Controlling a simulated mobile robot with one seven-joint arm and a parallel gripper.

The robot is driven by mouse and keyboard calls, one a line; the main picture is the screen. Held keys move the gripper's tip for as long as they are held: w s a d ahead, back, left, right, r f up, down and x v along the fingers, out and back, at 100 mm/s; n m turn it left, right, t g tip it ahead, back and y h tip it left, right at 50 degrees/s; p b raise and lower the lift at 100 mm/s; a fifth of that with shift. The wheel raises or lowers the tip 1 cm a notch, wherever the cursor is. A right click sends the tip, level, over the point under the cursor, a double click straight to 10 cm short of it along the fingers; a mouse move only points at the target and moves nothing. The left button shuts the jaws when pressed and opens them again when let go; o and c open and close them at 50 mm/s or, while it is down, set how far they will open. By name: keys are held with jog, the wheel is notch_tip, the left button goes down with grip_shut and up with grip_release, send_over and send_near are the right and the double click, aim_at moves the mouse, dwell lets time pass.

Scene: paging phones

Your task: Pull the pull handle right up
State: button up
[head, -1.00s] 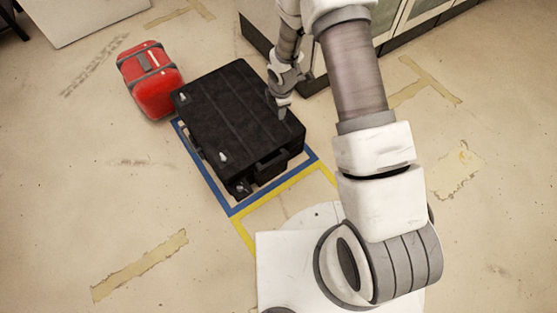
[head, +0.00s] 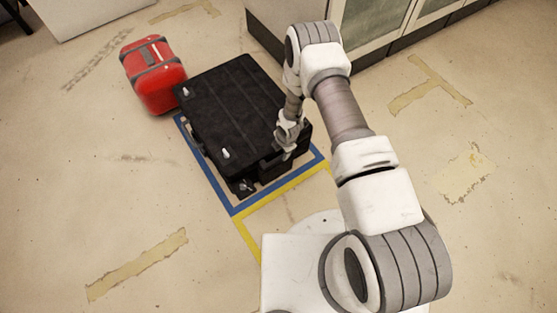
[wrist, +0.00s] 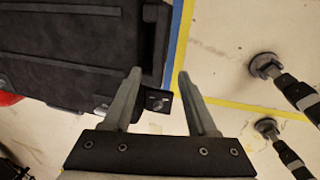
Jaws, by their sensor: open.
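A big black case (head: 228,100) lies on the floor inside a blue tape outline. It also fills the upper left of the wrist view (wrist: 60,45). A dark pull handle (head: 268,168) appears on its near end, partly covered by my gripper; in the wrist view it seems to be the raised bar (wrist: 148,35) on the case's edge. My gripper (head: 287,155) is at the near right corner of the case. In the wrist view my gripper (wrist: 159,73) is open and empty, its fingertips just short of the handle. Whether they touch anything is unclear.
A small black bracket with a bolt (wrist: 158,102) juts from the case, between my fingers in the picture. A red case (head: 154,75) stands beside the black one. A glass-fronted cabinet (head: 375,22) is behind my arm. Bare floor lies left and right.

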aim_at(278, 160)
jog(key=f+b, duration=0.1)
jog(key=f, duration=0.2)
jog(key=w+f+b, duration=0.1)
jog(key=f, duration=0.2)
jog(key=a+f, duration=0.1)
jog(key=f, duration=0.2)
jog(key=shift+w+f+b, duration=0.1)
jog(key=shift+w+b, duration=0.15)
jog(key=shift+b, duration=0.15)
grip_shut()
dwell(0.8)
